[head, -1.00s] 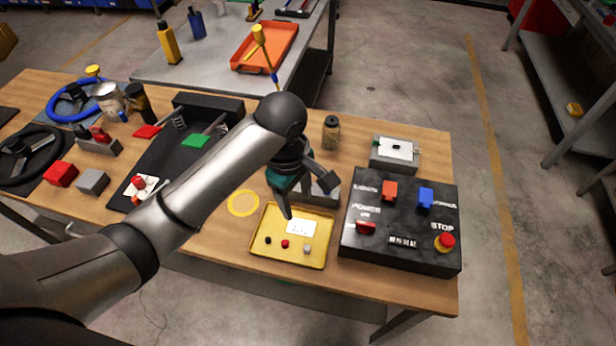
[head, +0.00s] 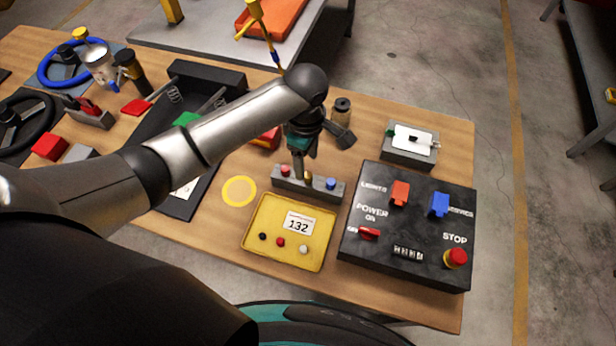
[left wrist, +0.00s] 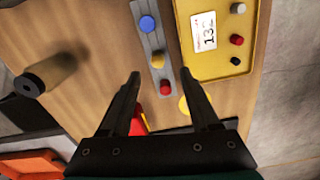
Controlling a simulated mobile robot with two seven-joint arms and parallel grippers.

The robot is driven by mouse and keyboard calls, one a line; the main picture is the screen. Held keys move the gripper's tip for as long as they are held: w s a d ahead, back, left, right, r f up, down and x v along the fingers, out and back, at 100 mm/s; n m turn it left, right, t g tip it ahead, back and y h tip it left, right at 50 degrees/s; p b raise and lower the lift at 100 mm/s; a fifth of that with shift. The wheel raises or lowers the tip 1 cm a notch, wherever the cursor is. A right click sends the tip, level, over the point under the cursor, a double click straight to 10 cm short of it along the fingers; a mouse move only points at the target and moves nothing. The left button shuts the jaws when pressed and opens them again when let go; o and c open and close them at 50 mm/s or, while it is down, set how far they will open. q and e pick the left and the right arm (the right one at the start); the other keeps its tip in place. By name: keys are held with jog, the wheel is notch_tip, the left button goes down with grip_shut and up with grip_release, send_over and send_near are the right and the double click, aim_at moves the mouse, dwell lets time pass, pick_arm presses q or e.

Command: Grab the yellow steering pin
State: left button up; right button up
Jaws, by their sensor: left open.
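A grey rack (head: 283,184) stands behind the yellow tray and holds a red pin (head: 285,170), the yellow steering pin (head: 308,176) and a blue pin (head: 331,183) in a row. My left gripper (head: 322,160) is open and points down over the rack, partly covering it in the head view. In the left wrist view, the yellow pin (left wrist: 157,60) lies just past the gap between my open fingertips (left wrist: 160,76), with the blue pin (left wrist: 148,23) and the red pin (left wrist: 165,88) on either side. Nothing is held. My right gripper is not in view.
The yellow tray (head: 262,232) has a white card marked 132 and small knobs. The black control box (head: 405,235) stands to its right. A jar (head: 341,110) stands close behind my gripper.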

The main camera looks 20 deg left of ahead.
aim_at(308, 175)
pick_arm(q)
jog(key=shift+w+d+f+b, duration=0.1)
jog(key=shift+f+b, duration=0.15)
jog(key=shift+f, duration=1.3)
jog(key=shift+w+f+b, duration=0.1)
jog(key=shift+f+b, duration=0.1)
jog(key=shift+f, duration=1.3)
grip_shut()
